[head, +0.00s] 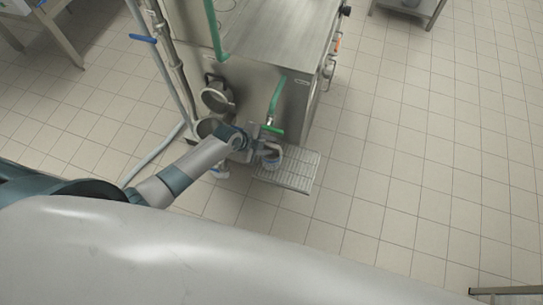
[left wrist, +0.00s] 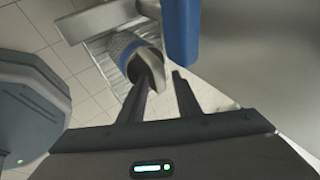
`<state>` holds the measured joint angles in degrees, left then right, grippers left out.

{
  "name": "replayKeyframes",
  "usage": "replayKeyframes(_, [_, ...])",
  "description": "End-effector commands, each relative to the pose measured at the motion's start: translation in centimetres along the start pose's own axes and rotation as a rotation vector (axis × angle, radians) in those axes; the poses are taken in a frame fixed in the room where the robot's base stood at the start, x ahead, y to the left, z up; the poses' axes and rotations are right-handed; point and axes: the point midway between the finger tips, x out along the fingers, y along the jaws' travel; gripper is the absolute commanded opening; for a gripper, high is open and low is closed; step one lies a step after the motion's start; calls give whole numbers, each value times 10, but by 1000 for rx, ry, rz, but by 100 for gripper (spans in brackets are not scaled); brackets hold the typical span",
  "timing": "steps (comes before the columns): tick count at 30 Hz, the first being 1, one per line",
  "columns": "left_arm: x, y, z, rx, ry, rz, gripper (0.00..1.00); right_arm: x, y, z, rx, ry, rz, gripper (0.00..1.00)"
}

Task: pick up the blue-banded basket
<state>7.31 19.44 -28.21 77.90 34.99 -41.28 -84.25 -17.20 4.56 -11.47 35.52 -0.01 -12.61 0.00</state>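The blue-banded basket (head: 271,161) stands on the metal grate below the green-handled tap, at the front of the steel machine. In the left wrist view its mesh side with a blue band (left wrist: 128,46) shows, with a pale curved handle beside it. My left gripper (head: 256,143) is right at the basket, partly hidden by my wrist in the head view. In the left wrist view its two dark fingers (left wrist: 164,78) are apart. The left finger overlaps the handle; I cannot tell whether they touch. My right gripper is in neither view.
The grate (head: 300,172) juts out from the steel machine (head: 275,40). The tap (head: 272,115) hangs just above the basket. A round open hatch (head: 216,98) and pipes are on the left. A large blue part (left wrist: 180,30) is close to the fingers.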

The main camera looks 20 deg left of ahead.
Motion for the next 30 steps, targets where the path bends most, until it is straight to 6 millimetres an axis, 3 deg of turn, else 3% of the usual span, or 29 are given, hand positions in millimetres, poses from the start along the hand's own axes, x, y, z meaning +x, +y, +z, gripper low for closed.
replayKeyframes(2, [0,0,0,0,0,0,28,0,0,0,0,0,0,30])
replayKeyframes(6, [0,0,0,0,0,0,0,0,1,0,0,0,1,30])
replayKeyframes(30, [0,1,1,1,-1,1,0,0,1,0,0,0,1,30])
